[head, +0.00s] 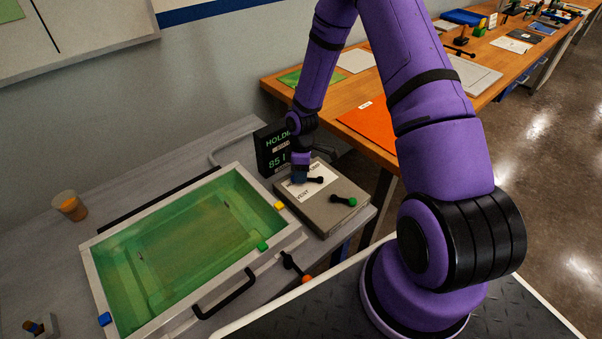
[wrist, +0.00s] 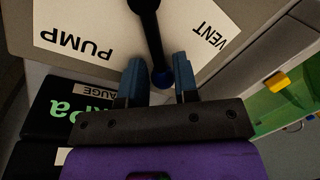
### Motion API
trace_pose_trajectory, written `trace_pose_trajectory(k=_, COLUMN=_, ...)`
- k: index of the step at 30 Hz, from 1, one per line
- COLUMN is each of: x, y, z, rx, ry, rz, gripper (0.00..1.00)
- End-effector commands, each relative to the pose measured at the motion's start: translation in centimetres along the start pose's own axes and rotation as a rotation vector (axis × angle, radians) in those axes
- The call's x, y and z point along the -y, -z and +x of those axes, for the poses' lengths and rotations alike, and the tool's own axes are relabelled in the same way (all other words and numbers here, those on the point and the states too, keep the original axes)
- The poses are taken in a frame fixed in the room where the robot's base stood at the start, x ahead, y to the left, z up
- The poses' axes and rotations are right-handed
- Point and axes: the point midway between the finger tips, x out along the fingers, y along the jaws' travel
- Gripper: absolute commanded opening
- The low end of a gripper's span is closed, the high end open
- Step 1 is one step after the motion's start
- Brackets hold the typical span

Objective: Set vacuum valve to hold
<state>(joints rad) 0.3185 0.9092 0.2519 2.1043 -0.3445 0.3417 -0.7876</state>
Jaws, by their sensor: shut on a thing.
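My gripper (wrist: 158,68) has its blue-tipped fingers on either side of the blue end of a black valve lever (wrist: 152,40) and is shut on it. In the wrist view the lever lies between the words PUMP and VENT on a white label plate (wrist: 82,32). In the head view my gripper (head: 302,177) is down at the grey valve box (head: 322,214), and hides part of the lever. The black gauge display (head: 268,150) behind the box shows green text starting "HOLD" and "85", partly hidden by my arm.
An orange cup (head: 69,206) stands far left. A wooden bench (head: 375,150) is behind.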

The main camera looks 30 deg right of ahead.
Motion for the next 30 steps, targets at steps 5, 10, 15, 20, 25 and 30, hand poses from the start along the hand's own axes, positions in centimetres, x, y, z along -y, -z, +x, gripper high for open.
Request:
trace_pose_trajectory(k=5, x=0.0, y=0.0, z=0.0, rx=0.0, ry=0.0, rz=0.001, gripper=0.37)
trace_pose_trajectory(k=10, x=0.0, y=0.0, z=0.0, rx=0.0, ry=0.0, rz=0.002, gripper=0.38)
trace_pose_trajectory(k=15, x=0.0, y=0.0, z=-0.3, rx=0.0, ry=-0.001, rz=0.002, gripper=0.38)
trace_pose_trajectory(k=20, x=-0.1, y=0.0, z=-2.0, rx=-0.002, ry=-0.003, rz=0.002, gripper=0.38)
trace_pose_trajectory(k=25, x=-0.1, y=0.0, z=-5.2, rx=-0.002, ry=-0.004, rz=0.003, gripper=0.38)
trace_pose_trajectory(k=30, x=-0.1, y=0.0, z=-8.2, rx=-0.002, ry=-0.003, rz=0.002, gripper=0.38)
